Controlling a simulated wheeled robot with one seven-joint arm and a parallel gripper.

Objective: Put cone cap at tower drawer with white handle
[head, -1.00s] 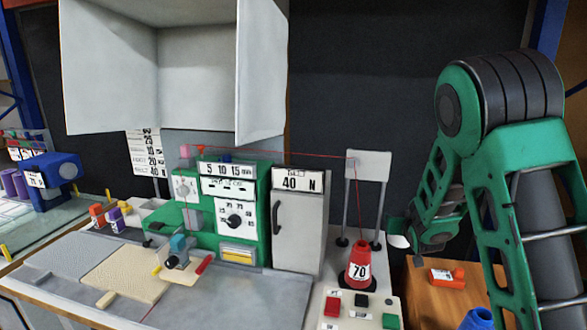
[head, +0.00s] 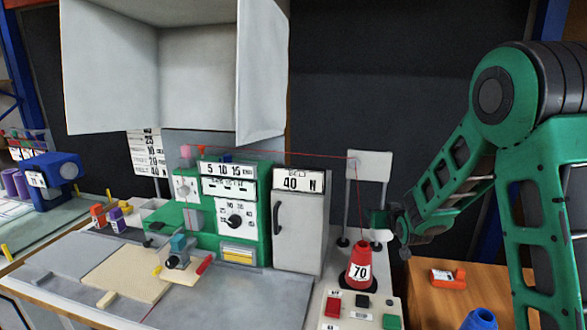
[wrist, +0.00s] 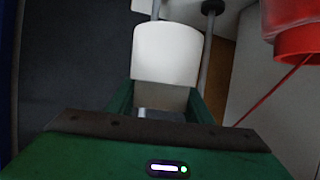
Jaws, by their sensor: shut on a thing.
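My gripper (head: 380,220) is shut on the white cone cap (head: 382,236), just right of the upright posts and above the red cone marked 70 (head: 359,262). The wrist view shows the cap (wrist: 165,55) as a plain white rounded piece between the green fingers (wrist: 160,100) of my gripper. Only a small part of the cap shows in the head view. I cannot make out a tower drawer with a white handle in either view. The grey cabinet marked 40 N (head: 297,232) has a dark handle.
Two thin posts carry a pale plate (head: 369,165) beside my gripper. A red thread runs from the cone over the green machine (head: 228,205). A button panel (head: 360,308) is in front. An orange item (head: 448,278) and a blue item (head: 479,319) sit on the wooden surface at right.

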